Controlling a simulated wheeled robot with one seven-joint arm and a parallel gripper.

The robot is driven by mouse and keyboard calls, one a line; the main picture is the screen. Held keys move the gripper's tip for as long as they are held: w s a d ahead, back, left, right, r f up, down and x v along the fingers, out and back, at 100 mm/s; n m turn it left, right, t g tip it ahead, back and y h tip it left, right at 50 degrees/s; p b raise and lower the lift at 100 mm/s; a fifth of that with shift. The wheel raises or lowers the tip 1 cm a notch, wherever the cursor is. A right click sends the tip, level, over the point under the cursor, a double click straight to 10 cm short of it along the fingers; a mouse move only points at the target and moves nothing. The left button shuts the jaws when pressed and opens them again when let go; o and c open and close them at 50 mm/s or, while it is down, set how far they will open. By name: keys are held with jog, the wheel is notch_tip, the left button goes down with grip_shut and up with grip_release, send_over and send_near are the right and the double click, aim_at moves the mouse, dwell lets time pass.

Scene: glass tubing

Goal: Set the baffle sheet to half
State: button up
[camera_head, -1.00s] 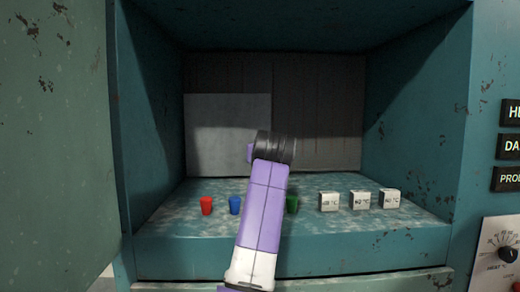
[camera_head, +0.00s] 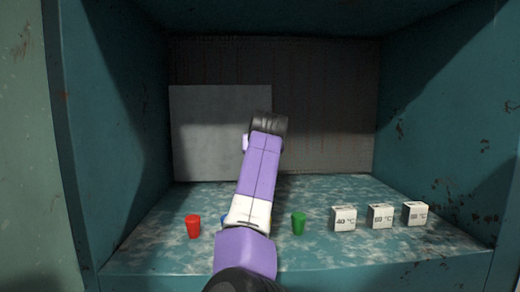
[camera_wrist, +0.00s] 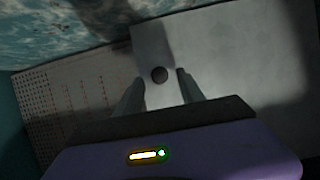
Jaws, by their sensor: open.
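The baffle sheet (camera_head: 212,130) is a pale grey upright panel against the back wall (camera_head: 330,110) of the chamber. It covers the left part of that wall; the right part is bare, with rows of small reddish marks or holes. The sheet also shows in the wrist view (camera_wrist: 240,50), with a dark round knob or hole (camera_wrist: 159,74) near one edge. My gripper (camera_wrist: 158,84) is open, its two fingers on either side of that dark round spot. Whether they touch the sheet is not clear. In the head view my arm hides the fingers and the sheet's lower right part.
On the chamber floor stand a red cup (camera_head: 193,226), a partly hidden blue cup (camera_head: 224,219) and a green cup (camera_head: 298,223). Three white labelled cubes (camera_head: 344,218) stand at the right. Teal side walls (camera_head: 445,110) bound the space; the floor behind the cubes is clear.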

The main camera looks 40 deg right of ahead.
jog(key=shift+x, duration=0.9)
grip_shut()
dwell(0.9)
